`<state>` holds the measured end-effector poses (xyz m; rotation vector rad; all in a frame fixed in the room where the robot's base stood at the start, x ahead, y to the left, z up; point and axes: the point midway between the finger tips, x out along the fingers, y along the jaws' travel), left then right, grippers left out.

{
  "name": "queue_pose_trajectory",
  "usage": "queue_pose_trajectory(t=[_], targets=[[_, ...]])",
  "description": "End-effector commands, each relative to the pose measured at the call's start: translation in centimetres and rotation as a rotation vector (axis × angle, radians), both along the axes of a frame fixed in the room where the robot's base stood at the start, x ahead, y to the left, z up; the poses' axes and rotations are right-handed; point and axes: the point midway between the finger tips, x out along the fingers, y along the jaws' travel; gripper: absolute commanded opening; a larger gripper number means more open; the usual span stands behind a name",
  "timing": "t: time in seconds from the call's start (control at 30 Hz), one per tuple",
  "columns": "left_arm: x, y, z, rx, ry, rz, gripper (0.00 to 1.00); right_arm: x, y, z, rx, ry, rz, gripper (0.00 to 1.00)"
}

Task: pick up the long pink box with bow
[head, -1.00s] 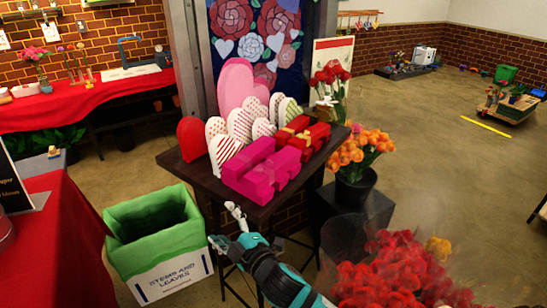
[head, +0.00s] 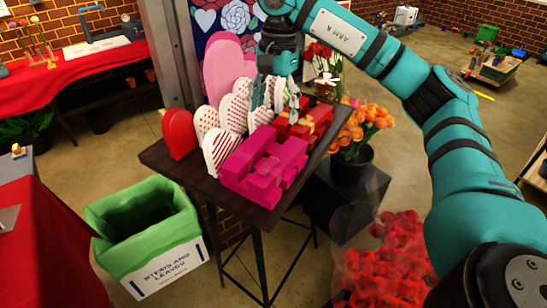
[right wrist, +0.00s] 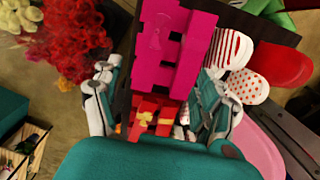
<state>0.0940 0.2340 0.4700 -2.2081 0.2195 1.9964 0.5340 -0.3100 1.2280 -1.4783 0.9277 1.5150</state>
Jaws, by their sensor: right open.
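The long pink box with bow (head: 262,168) lies on the dark display table (head: 172,160), near its front edge. It also shows in the right wrist view (right wrist: 172,45), upper middle. My right gripper (head: 270,95) is open and empty above the table, behind the pink box in the head view. In the right wrist view its fingers (right wrist: 160,78) stand apart, one on each side, with the red gift box (right wrist: 150,113) and the near end of the pink box seen between them. I cannot tell whether they touch anything. My left gripper is out of view.
White patterned hearts (head: 220,150) and a red heart (head: 180,134) stand left of the pink box. A red gift box with gold bow (head: 300,122) lies behind it. Orange flowers (head: 362,130) stand right. A green-lined bin (head: 150,235) is on the floor.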

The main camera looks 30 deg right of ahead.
Motion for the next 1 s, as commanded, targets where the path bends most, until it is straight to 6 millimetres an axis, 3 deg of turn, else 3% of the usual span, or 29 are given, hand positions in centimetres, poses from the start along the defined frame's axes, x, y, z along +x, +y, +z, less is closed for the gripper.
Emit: queue_pose_trajectory(t=[0.07,0.17,0.5,0.7,1.0], targets=[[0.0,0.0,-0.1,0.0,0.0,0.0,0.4,-0.4,-1.4,0.5,-0.042,0.01,-0.007,0.75],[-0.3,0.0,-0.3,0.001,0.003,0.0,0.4,-0.6,-1.8,-0.5,-0.057,0.018,-0.007,0.75],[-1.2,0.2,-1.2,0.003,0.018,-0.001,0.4,-0.6,-1.6,-6.8,-0.053,0.018,-0.006,0.75],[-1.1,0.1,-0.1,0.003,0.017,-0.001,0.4,-0.6,-1.7,-9.9,-0.054,0.016,-0.009,0.75],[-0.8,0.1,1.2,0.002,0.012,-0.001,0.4,-0.6,-1.6,-12.3,-0.055,0.018,-0.008,0.75]])
